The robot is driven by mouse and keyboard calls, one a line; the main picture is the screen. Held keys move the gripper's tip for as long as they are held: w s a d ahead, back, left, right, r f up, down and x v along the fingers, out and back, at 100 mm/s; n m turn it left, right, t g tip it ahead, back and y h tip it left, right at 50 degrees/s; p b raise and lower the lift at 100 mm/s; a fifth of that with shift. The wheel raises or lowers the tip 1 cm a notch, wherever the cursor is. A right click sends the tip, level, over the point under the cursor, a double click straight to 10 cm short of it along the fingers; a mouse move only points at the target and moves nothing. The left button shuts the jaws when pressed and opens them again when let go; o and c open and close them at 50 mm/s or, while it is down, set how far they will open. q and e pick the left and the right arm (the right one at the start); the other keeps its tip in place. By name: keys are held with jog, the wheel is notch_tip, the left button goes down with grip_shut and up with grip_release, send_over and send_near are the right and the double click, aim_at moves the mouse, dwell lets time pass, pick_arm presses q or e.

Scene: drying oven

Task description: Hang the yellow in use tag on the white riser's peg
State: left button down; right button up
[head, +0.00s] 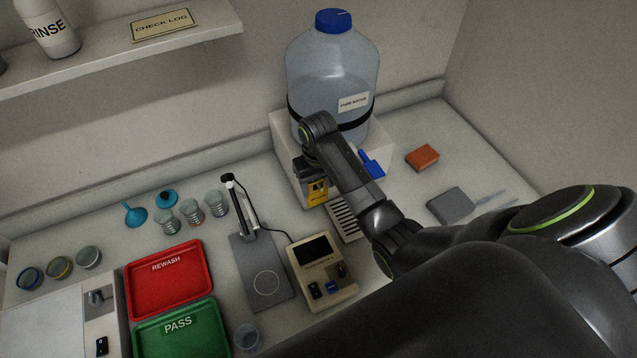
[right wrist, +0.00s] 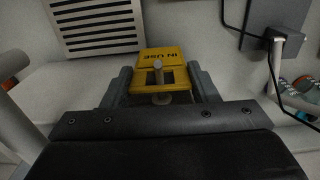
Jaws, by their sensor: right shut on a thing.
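The yellow in use tag (head: 317,192) is in my right gripper (head: 312,178), in front of the white riser (head: 284,148). In the right wrist view, the tag (right wrist: 160,68) sits between the two fingers of the right gripper (right wrist: 161,88), its lettering upside down. It has a rectangular opening. A pale peg with a round end (right wrist: 161,98) shows at this opening; I cannot tell whether the tag rests on it. In the head view the peg is hidden by my arm and gripper. My left gripper is out of view.
A large blue-capped water jug (head: 333,75) stands on the riser, with a blue tap (head: 371,163) beside my right arm. A slotted drip tray (head: 346,222), a beige meter (head: 322,272) and a grey stand (head: 262,270) are close by. An orange block (head: 422,157) lies right.

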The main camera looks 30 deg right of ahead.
dwell(0.4)
jog(key=o, duration=1)
